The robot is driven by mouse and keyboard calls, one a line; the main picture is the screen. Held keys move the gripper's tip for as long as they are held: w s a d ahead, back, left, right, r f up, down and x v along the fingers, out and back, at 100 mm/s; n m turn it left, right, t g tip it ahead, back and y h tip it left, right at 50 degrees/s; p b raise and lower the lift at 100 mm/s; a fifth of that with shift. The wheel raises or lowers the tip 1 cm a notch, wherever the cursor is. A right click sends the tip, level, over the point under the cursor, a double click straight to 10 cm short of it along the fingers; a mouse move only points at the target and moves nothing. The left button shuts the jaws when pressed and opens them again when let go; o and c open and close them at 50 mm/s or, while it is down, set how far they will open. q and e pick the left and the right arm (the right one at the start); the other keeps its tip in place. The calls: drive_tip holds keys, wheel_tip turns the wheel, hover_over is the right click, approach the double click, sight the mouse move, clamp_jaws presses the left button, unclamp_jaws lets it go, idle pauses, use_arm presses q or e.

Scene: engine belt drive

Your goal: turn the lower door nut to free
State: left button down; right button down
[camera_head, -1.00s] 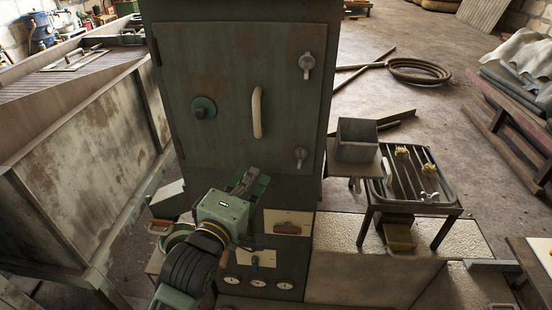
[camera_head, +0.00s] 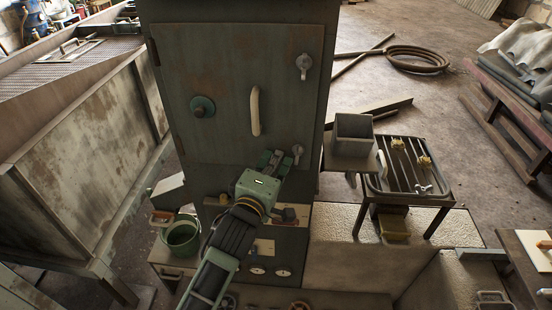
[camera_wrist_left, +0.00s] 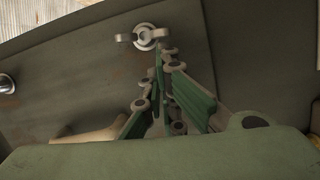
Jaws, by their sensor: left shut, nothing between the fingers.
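The lower door nut (camera_head: 298,150) is a small pale metal nut with a wing, at the lower right of the grey-green cabinet door (camera_head: 225,125). It also shows in the left wrist view (camera_wrist_left: 150,38), just beyond the fingertips. My left gripper (camera_head: 274,158) is shut and empty, just left of and slightly below the nut in the head view. In the left wrist view its green fingers (camera_wrist_left: 160,70) meet close below the nut; I cannot tell whether they touch it. The upper door nut (camera_head: 304,64) sits at the upper right of the door. My right gripper is not in view.
A grey open box (camera_head: 353,135) and a tray with bars (camera_head: 410,170) stand to the right. A green bucket (camera_head: 182,238) stands at lower left.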

use_arm(q)
drive_tip(key=shift+d+f+n+b, duration=0.4)
drive_tip(key=shift+b, duration=0.25)
drive_tip(key=shift+f+n, duration=0.1)
drive_tip(key=shift+n, duration=0.5)
